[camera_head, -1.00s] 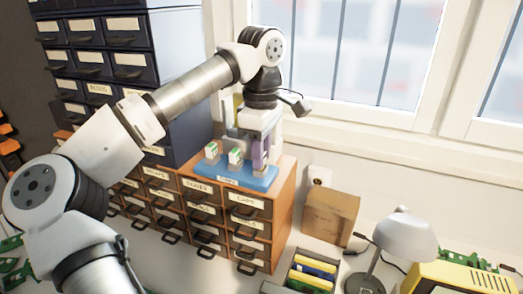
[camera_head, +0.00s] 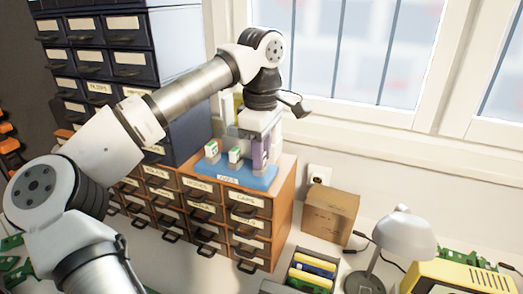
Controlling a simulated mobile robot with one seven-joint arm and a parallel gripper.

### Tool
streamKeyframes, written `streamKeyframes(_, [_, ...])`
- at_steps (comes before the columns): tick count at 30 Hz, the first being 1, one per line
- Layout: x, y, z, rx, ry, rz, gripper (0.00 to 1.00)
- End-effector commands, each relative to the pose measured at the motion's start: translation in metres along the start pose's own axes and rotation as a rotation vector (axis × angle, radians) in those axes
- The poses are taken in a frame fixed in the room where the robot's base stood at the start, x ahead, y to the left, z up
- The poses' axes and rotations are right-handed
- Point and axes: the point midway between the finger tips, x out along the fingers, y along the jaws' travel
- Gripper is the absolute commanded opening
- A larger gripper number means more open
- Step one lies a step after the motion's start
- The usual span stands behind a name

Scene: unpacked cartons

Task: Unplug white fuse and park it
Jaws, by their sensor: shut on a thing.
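A blue fuse block (camera_head: 228,178) with a label on its front lies on top of the wooden drawer cabinet. Two white pieces with green marks stand upright in it, one at the left (camera_head: 211,149) and one in the middle (camera_head: 235,155). My gripper (camera_head: 259,158) points down over the block's right end, with a purple part showing at its fingers. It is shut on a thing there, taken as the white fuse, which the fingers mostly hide. I cannot tell whether that thing is still seated in the block.
The wooden drawer cabinet (camera_head: 283,215) stands beside a dark drawer cabinet (camera_head: 180,60) at the left. A window is behind. A cardboard box (camera_head: 330,216), a grey lamp (camera_head: 403,235), a tray of coloured items (camera_head: 312,271) and a yellow device (camera_head: 455,278) stand at the right.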

Motion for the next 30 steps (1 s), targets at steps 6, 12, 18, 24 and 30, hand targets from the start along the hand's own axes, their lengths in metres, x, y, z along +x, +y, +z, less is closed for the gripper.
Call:
streamKeyframes(6, [0.002, 0.000, 0.000, 0.000, 0.000, 0.000, 0.00])
streamKeyframes(12, [0.002, 0.000, 0.000, 0.000, 0.000, 0.000, 0.39])
streamKeyframes(18, [0.002, 0.000, 0.000, 0.000, 0.000, 0.000, 0.51])
streamKeyframes(24, [0.000, 0.000, 0.000, -0.001, 0.001, 0.000, 0.51])
streamKeyframes(30, [-0.024, 0.000, 0.000, -0.001, 0.001, 0.002, 0.51])
